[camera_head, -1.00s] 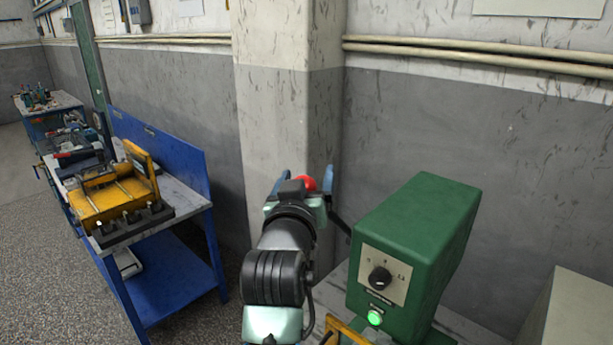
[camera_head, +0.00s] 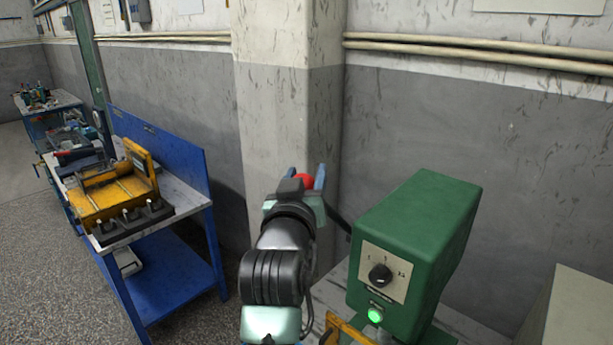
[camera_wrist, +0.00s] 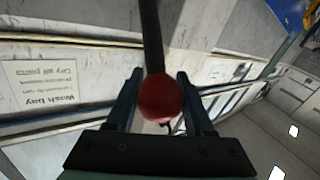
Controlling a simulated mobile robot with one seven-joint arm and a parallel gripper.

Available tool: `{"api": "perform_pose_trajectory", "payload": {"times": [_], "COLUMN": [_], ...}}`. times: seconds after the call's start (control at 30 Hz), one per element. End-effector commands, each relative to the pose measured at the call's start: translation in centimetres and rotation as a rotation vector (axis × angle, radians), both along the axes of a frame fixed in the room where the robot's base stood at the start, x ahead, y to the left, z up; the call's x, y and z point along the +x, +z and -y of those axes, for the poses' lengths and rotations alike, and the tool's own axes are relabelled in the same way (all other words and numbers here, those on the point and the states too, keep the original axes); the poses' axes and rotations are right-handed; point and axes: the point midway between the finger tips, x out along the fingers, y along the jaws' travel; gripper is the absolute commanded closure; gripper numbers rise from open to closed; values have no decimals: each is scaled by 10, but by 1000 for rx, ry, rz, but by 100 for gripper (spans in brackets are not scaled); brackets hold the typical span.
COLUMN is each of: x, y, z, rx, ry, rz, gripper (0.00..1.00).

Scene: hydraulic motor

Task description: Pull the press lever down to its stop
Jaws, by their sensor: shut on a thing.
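The press is a green box-shaped machine (camera_head: 415,245) at the right, with a dial and a lit green button on its front. Its lever is a dark rod (camera_head: 338,222) that slopes up and left from the press side to a red ball knob (camera_head: 304,181). My gripper (camera_head: 305,180) has its two blue fingers on either side of the knob and is shut on it. In the wrist view the red knob (camera_wrist: 160,98) sits between the fingers, and the black lever rod (camera_wrist: 152,40) runs away from it to the top edge.
A pale pillar (camera_head: 285,110) and the grey wall stand close behind my gripper. A blue workbench (camera_head: 185,200) with a yellow fixture (camera_head: 110,195) is at the left. A beige box (camera_head: 575,310) is at the lower right. Open floor lies at the far left.

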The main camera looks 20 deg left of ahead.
Motion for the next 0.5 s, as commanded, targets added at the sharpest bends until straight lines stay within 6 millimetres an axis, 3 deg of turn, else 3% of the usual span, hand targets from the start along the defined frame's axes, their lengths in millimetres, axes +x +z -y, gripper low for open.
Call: {"api": "perform_pose_trajectory", "payload": {"times": [0.5], "x": [-39], "y": [-51], "z": [-14], "rx": [-71], "ry": [1], "rz": [194], "gripper": [100]}}
